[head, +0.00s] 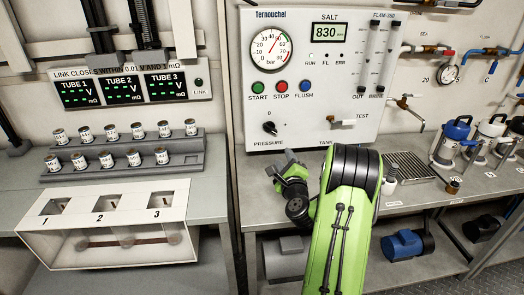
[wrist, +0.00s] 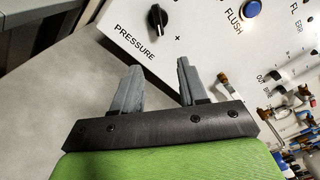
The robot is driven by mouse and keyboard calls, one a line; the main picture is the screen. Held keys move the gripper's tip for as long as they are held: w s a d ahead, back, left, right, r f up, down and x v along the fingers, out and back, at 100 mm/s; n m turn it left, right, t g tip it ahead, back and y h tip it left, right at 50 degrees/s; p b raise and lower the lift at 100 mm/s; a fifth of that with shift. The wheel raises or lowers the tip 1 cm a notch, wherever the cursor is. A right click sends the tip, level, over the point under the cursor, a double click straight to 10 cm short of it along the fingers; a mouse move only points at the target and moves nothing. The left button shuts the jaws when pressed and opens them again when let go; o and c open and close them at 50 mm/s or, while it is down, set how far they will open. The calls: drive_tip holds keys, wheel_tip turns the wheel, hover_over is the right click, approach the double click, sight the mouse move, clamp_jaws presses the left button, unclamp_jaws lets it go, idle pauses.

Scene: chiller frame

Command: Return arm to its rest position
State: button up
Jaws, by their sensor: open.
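My green arm (head: 336,235) reaches up from the bottom of the head view and bends at a black-ringed joint over the right bench. My gripper (head: 278,166) is to the left of that joint, in front of the lower left part of the Ternouchel panel and below its pressure knob. In the wrist view my gripper (wrist: 158,76) shows two grey fingers standing apart with nothing between them. The pressure knob (wrist: 157,18) and the blue flush button (wrist: 251,8) lie beyond the fingers. The gripper holds nothing.
The Ternouchel panel (head: 310,75) stands behind the arm. Left are a stepped rack (head: 185,158) of small cans and a white box (head: 120,206) with three numbered openings. Right of the arm are a drain grille (head: 411,166) and several pump-like bottles. A test lever (head: 337,120) sticks out of the panel.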

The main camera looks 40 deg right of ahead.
drive_tip(key=w+a+r+n+y+p, duration=0.2)
drive_tip(key=a+r+n+y, duration=0.2)
drive_tip(key=a+n, duration=0.3)
drive_tip(key=w+a+r+n+y+p, duration=0.15)
drive_tip(key=a+r+n+y, duration=0.3)
drive_tip(key=a, duration=0.45)
drive_tip(key=s+a+r+n+g+y+p, duration=0.1)
drive_tip(key=s+a+r+n+g, duration=0.1)
drive_tip(key=a+n, duration=0.35)
drive_tip(key=s+a+r+n+g+y+p, duration=0.1)
drive_tip(key=s+a+r+n+y, duration=0.1)
drive_tip(key=a+n, duration=0.35)
drive_tip(key=s+a+r+n+g+p, duration=0.1)
drive_tip(key=s+a+n+g, duration=0.1)
drive_tip(key=s, duration=0.6)
drive_tip(key=s+a+r+n+g+h+p, duration=0.1)
drive_tip(key=s+a+n+g+p, duration=0.1)
drive_tip(key=s, duration=0.6)
drive_tip(key=s+a+r+n+g+h+p, duration=0.1)
drive_tip(key=s+n, duration=0.3)
drive_tip(key=s, duration=0.5)
drive_tip(key=shift+a+r+n+g+p, duration=0.35)
drive_tip(key=shift+a+r+g+p, duration=0.2)
drive_tip(key=shift+a+g+p, duration=0.3)
drive_tip(key=shift+d, duration=0.1)
